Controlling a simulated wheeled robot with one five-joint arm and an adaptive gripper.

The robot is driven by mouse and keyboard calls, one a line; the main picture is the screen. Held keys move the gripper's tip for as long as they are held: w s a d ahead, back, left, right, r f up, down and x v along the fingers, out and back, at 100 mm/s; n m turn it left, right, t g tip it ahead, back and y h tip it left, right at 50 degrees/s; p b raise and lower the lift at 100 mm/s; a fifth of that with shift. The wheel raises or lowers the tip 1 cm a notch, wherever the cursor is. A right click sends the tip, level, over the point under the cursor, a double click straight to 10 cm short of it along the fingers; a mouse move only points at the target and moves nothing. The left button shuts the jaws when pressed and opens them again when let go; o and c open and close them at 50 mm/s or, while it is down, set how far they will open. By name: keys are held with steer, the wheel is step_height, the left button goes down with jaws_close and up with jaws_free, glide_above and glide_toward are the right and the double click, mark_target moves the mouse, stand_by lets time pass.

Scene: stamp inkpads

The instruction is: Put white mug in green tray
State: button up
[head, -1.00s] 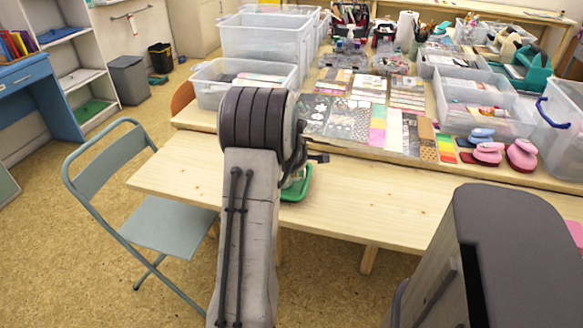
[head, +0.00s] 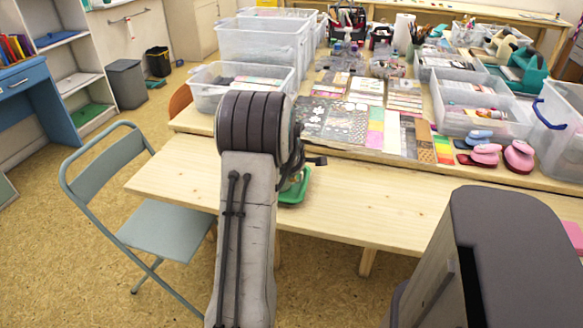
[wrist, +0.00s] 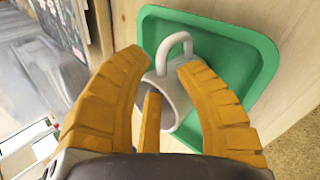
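The green tray (wrist: 250,48) lies on the pale wooden table; in the head view its edge (head: 295,197) shows beside my arm. The white mug (wrist: 184,103) is over the tray in the wrist view, its handle (wrist: 178,46) toward the top and its opening toward my gripper. My gripper (wrist: 165,62) has one orange finger on each side of the mug. A narrow orange piece stands at the mug's opening. I cannot tell whether the fingers press on the mug, or whether it touches the tray. In the head view my arm mostly hides both.
A grey folding chair (head: 160,225) stands left of the table. Behind the tray, a raised surface holds clear plastic bins (head: 262,50), patterned cards (head: 345,122) and pink punches (head: 518,157). The table (head: 400,205) is clear right of the tray.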

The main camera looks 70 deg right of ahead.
steer(key=v, duration=1.2)
steer(key=shift+p, duration=0.4)
steer(key=shift+w+r, duration=0.15)
steer(key=w+a+r+m+t+y, duration=0.1)
steer(key=w+a+y, duration=0.1)
steer(key=w+a, duration=0.85)
steer(key=w+a+m+t+y, duration=0.1)
steer(key=w+a+t+y, duration=0.1)
steer(key=w+a, duration=0.8)
steer(key=s+a+y, duration=0.1)
steer(key=s+a, duration=0.2)
steer(key=a, duration=0.6)
steer(key=s+a+f+m+g+y, duration=0.1)
steer(key=s+a, duration=0.2)
steer(key=a, duration=0.6)
steer(key=s+a+m+y, duration=0.1)
steer(key=s+a, duration=0.3)
steer(key=a, duration=0.5)
steer(key=shift+f+g+y, duration=0.25)
steer(key=shift+g+y, duration=0.05)
steer(key=shift+y, duration=0.2)
steer(key=shift+s, duration=0.1)
